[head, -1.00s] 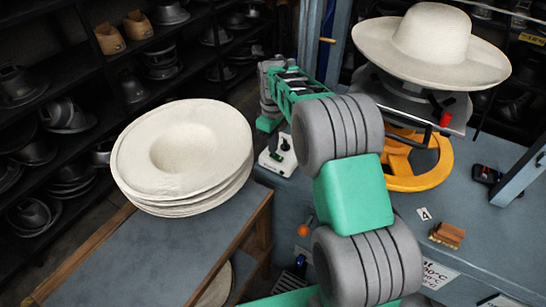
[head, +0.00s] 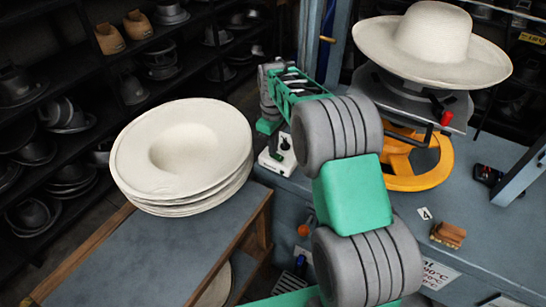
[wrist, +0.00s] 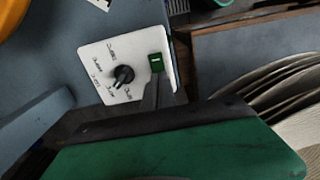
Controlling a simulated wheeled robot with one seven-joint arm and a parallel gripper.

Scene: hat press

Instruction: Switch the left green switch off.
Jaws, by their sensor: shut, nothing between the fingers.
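In the wrist view a white control panel (wrist: 126,68) carries a green switch (wrist: 156,62) near one edge and a black dial (wrist: 123,75) beside it. It is the only green switch I can make out there. My gripper (wrist: 159,82) is shut and empty, its narrow grey tips right at the lower edge of the switch. I cannot tell whether they touch it or which way the switch is set. In the head view the same panel (head: 268,163) sits on the bench edge, partly hidden by my arm.
A stack of cream felt hats (head: 180,200) stands on a side table (head: 130,255) left of the panel. A hat (head: 430,45) rests on the press at the right, above a yellow wheel (head: 435,165). A brush (head: 448,234) lies on the bench (head: 400,205).

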